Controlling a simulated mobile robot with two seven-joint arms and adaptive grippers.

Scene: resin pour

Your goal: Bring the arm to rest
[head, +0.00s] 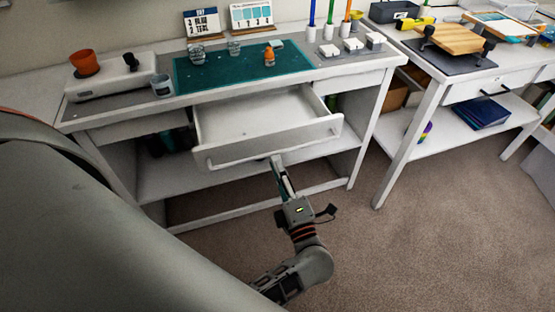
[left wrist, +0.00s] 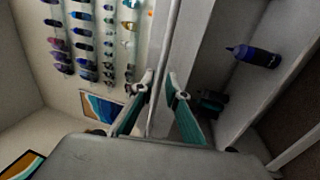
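My left gripper (head: 277,162) is at the front of the pulled-out, empty white drawer (head: 250,122), just by the lower middle of its front panel. In the left wrist view its two teal-padded fingers (left wrist: 160,90) are apart, with a long pale edge of the drawer running up between and beyond their tips. No object shows in the fingers; whether they touch the drawer is hard to tell. My right gripper is not in view.
A second bench with a wooden board (head: 456,39) stands at the right. Carpet (head: 430,235) in front is clear.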

